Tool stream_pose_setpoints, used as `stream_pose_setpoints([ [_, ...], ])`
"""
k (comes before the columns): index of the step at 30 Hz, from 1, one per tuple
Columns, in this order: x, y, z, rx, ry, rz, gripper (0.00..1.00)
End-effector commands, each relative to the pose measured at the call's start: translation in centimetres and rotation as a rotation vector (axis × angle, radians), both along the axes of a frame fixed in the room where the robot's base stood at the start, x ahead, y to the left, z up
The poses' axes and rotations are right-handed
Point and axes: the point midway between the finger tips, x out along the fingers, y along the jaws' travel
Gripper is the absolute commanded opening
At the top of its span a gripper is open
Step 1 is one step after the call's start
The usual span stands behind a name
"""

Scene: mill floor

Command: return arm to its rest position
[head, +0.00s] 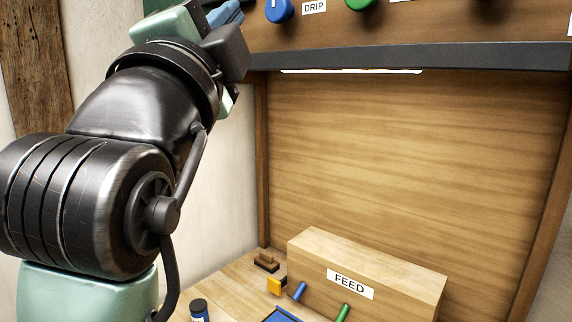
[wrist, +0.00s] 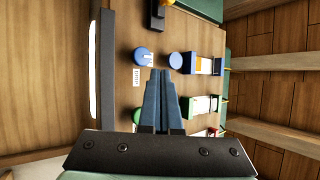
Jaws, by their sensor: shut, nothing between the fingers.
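My gripper (wrist: 158,98) shows in the wrist view with its two blue-grey fingers together and nothing between them. In the head view my arm rises on the left, and the gripper is at the top, partly cut off by the picture's edge. It is raised up near the dark shelf edge and the panel with the DRIP label (head: 314,6). It appears apart from the round blue knob (head: 279,10), though depth is hard to judge.
Below stands a wooden FEED box (head: 380,268) with a blue lever (head: 299,291) and a green lever (head: 343,312). A dark jar (head: 199,309) and a small brush-like block (head: 266,262) are on the bench. A dark shelf edge (head: 420,57) runs across above. The space before the back panel is clear.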

Motion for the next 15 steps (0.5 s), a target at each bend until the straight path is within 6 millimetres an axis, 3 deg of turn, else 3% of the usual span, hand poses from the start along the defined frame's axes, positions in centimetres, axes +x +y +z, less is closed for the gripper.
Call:
stream_pose_setpoints([
  [1,-1.0,-1.4,-0.9,-0.120,-0.021,-0.071,0.00],
  [6,-4.9,-4.1,-2.6,-0.514,-0.092,-0.302,0.00],
  [15,-11.2,-6.3,-4.9,-0.990,-0.173,-0.640,0.00],
])
